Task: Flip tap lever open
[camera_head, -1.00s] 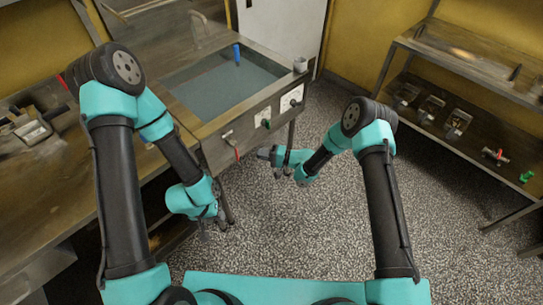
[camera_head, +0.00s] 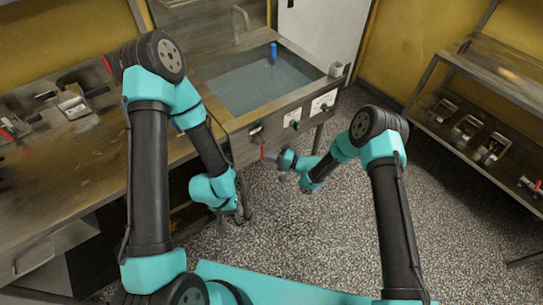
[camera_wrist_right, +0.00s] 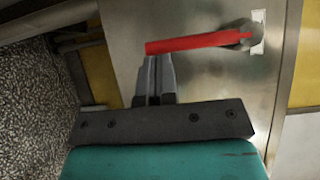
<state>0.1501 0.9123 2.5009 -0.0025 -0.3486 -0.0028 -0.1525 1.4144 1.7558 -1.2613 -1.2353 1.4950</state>
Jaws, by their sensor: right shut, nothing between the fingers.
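The red tap lever (camera_head: 263,152) hangs down from the tap on the front of the sink unit. In the right wrist view the lever (camera_wrist_right: 195,43) runs left from its grey pivot (camera_wrist_right: 240,36) on the metal panel. My right gripper (camera_head: 277,159) is beside the lever, just to its right in the head view. In the wrist view its fingers (camera_wrist_right: 155,65) are together and empty, with tips right at the lever's free end. I cannot tell if they touch it. My left gripper (camera_head: 244,214) hangs low beside the bench; its jaws are too small to read.
The sink basin (camera_head: 240,88) holds water and a blue object (camera_head: 273,53). A grey cup (camera_head: 336,69) stands on its right corner. White panels, one with a green knob (camera_head: 295,125), are right of the tap. A shelf rack (camera_head: 500,85) stands at right. Open floor lies between.

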